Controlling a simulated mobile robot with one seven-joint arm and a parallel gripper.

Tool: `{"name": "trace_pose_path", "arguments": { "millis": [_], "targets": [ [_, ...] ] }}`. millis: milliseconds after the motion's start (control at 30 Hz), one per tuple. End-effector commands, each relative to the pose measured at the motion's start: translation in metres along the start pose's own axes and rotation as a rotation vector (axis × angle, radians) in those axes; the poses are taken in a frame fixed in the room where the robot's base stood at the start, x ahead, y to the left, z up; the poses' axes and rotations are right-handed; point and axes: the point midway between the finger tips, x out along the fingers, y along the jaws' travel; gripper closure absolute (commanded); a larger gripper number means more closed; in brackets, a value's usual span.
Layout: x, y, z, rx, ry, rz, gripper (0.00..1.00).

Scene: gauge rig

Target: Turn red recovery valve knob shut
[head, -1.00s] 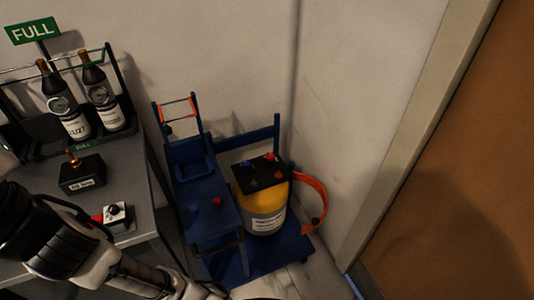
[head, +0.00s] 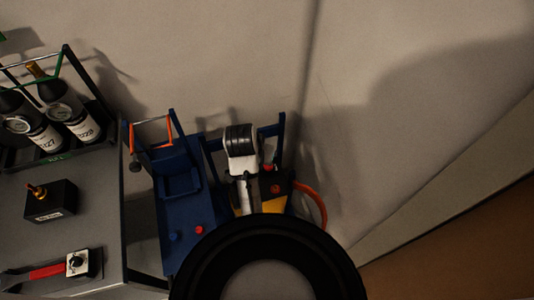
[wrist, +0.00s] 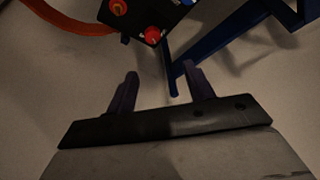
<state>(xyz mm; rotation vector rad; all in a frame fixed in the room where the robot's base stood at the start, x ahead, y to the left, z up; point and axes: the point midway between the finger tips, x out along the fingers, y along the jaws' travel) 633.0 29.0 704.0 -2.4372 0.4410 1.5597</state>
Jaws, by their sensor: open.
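A black plate (wrist: 149,14) with red knobs sits on top of a yellow cylinder (head: 269,204) on the blue cart. A bright red knob (wrist: 152,34) shows on the plate in the wrist view; an orange-red knob (wrist: 118,7) is beside it. In the head view, red knobs (head: 276,188) show at the plate, partly hidden by my arm. Another red knob (head: 199,228) and a blue knob (head: 172,236) are on the cart's blue unit. I cannot tell which red knob is the recovery valve. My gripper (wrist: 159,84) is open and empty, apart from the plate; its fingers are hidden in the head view.
The blue cart frame (wrist: 222,39) runs close beside the plate. An orange hose (wrist: 68,34) curves from the cylinder area. The grey bench (head: 98,232) at left holds black bottles, a black box and a red-handled tool. Walls stand close behind.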

Motion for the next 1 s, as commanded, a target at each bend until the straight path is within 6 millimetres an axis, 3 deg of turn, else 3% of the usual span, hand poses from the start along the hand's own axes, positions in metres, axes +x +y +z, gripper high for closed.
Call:
{"name": "trace_pose_path", "arguments": {
  "millis": [100,267,700,1000],
  "targets": [
    [0.008,0.01,0.008,0.017,-0.04,0.031,0.48],
    [0.03,0.011,0.01,0.017,-0.044,0.033,0.48],
    [0.117,0.013,0.013,0.016,-0.04,0.028,0.48],
    [0.14,0.013,0.013,0.016,-0.037,0.027,0.48]
  ]
}}
